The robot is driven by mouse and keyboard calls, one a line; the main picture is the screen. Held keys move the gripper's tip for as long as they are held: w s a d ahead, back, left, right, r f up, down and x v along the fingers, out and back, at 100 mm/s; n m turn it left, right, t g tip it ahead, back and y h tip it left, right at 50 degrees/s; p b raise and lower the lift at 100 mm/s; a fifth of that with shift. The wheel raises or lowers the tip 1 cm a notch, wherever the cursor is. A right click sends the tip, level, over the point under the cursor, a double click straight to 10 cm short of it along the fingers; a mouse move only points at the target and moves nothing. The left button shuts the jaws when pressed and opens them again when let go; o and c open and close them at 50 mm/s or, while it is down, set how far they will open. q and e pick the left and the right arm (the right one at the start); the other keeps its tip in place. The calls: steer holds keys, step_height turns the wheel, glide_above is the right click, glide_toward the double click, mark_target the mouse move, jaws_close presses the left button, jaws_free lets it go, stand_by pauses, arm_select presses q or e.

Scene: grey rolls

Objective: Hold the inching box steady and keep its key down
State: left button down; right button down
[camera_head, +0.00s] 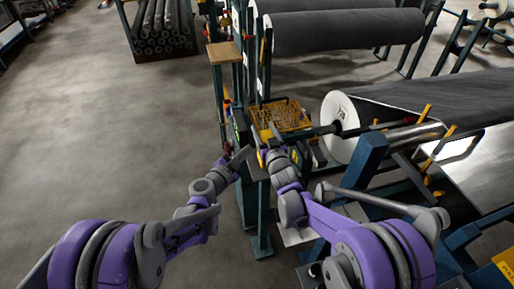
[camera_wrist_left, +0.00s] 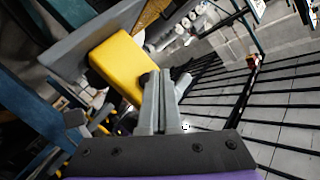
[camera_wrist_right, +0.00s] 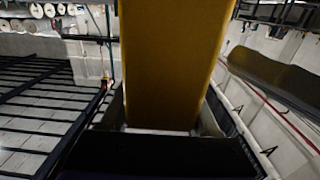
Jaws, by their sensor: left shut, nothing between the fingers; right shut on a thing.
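The inching box is a yellow block. In the left wrist view the yellow box (camera_wrist_left: 122,66) lies tilted above the fingers, and in the right wrist view the yellow box (camera_wrist_right: 170,65) fills the middle. My right gripper (camera_head: 270,140) is shut on the box, whose body rises from between its fingers. My left gripper (camera_head: 246,153) is shut with nothing between its fingers. Its fingertips (camera_wrist_left: 163,76) are at the box's lower right edge, by a small dark spot. I cannot tell whether that spot is the key or whether it is pressed.
A yellow mesh basket (camera_head: 284,116) stands just beyond the grippers. A blue-green post frame (camera_head: 221,95) rises beside them. A large grey roll (camera_head: 440,95) with a white end lies to the right. The floor (camera_head: 110,130) at left is clear.

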stand_by(0.8)
arm_select(q)
steer(key=shift+w+d, duration=0.15)
steer(key=shift+d, duration=0.25)
steer(key=shift+w+d, duration=0.15)
steer(key=shift+d, duration=0.4)
stand_by(2.5)
stand_by(3.2)
steer(key=shift+s+a, duration=0.3)
steer(key=shift+a, duration=0.65)
